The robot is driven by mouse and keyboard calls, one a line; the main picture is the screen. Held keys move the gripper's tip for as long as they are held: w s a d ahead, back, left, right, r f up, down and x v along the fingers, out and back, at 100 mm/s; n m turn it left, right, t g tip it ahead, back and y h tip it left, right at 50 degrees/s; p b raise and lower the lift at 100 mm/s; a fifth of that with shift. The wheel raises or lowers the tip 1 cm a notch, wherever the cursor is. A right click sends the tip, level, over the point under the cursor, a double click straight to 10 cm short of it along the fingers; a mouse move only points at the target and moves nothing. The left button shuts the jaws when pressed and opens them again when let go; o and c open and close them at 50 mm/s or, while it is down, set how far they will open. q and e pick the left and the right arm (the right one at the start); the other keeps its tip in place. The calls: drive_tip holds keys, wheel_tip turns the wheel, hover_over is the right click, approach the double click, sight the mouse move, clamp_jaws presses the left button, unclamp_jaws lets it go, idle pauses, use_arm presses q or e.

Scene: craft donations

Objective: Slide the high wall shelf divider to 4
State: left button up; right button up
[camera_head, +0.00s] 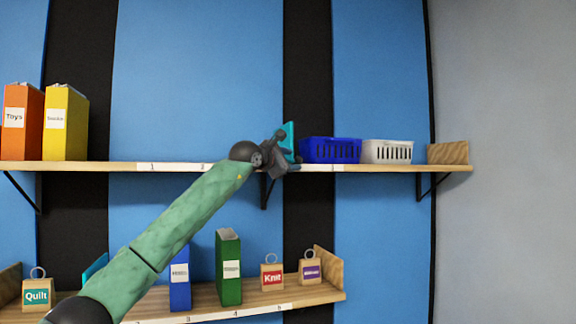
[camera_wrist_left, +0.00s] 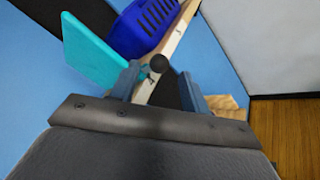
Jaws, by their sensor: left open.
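The high wall shelf (camera_head: 110,167) has a numbered strip (camera_head: 152,167) on its front edge; a 1 is readable at its left, while the marks near the gripper are hidden or too small to read. The teal divider (camera_head: 289,136) stands upright on this shelf, left of the blue basket. It also shows in the left wrist view (camera_wrist_left: 92,48). A dark round knob (camera_wrist_left: 158,63) shows in front of it, between my fingertips. My left gripper (camera_head: 284,158) is open at the shelf's front edge, fingers on either side of the knob; I cannot tell whether they touch it.
A blue basket (camera_head: 331,150) and a white basket (camera_head: 387,151) stand right of the divider. Orange (camera_head: 22,122) and yellow (camera_head: 65,123) binders stand far left. The shelf between is clear. A lower shelf (camera_head: 270,298) holds binders and tagged blocks.

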use_arm(q)
drive_tip(key=shift+s+a, duration=0.35)
drive_tip(key=shift+s, duration=0.05)
use_arm(e)
drive_tip(key=shift+r, duration=1.05)
